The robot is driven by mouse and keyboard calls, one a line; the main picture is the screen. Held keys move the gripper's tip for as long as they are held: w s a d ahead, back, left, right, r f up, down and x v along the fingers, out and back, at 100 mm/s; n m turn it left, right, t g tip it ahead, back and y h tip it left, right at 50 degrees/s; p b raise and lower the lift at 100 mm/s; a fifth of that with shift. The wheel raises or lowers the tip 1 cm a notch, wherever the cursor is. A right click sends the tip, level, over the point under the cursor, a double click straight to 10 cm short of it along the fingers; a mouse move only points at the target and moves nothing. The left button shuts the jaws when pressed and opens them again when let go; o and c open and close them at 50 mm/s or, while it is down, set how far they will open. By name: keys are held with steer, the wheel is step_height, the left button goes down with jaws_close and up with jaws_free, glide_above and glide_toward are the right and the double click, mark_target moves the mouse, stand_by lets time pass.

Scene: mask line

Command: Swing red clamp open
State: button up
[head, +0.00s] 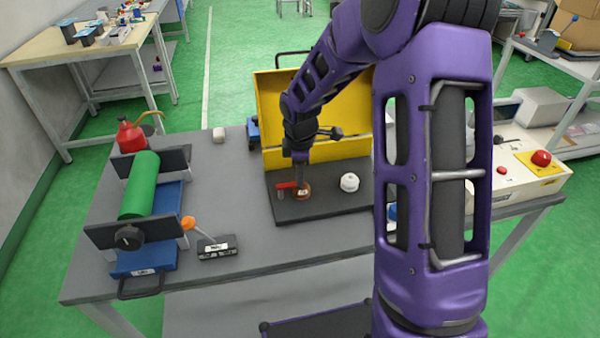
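A small red part (285,186), which looks like the red clamp, shows on the black base plate (320,213) in front of the yellow box. My gripper (302,180) points down right beside it, above a small copper-coloured round piece (304,194) on the plate. The fingertips are dark and small here. I cannot tell whether they touch the red part or whether they are open or shut. Part of the clamp is hidden behind the gripper. A white round knob (349,182) stands on the plate to the right of the gripper.
An open yellow box (270,110) stands behind the plate. To the left are a green roller (140,185) in a blue stand, an orange-tipped lever (188,223), a black block (217,247) and a red oil can (131,137). A red button (541,158) is at right.

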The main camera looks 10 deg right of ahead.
jaws_close()
steer(key=m, duration=0.1)
steer(key=s+m+b, duration=0.1)
steer(key=m, duration=0.1)
steer(key=s+m+b, duration=0.1)
steer(key=shift+a+f+m+h, duration=0.1)
steer(key=shift+a+m+h, duration=0.2)
steer(key=shift+a+h, duration=0.1)
steer(key=m, duration=0.1)
steer(key=s+m+b, duration=0.1)
steer(key=m, duration=0.1)
steer(key=a+m+g+b, duration=0.1)
steer(key=shift+s+m+h, duration=0.25)
steer(key=shift+m+h, duration=0.05)
steer(key=a+m, duration=0.1)
steer(key=m, duration=0.1)
steer(key=s+a+m, duration=0.1)
steer(key=m, duration=0.1)
steer(key=shift+g, duration=0.4)
steer(key=shift+s+a+m+g+p, duration=0.15)
steer(key=shift+a+m, duration=0.3)
steer(key=shift+m, duration=0.8)
steer(key=shift+w+a+m+g+p, duration=0.2)
steer(key=shift+a+m, duration=0.25)
steer(key=shift+m, duration=0.8)
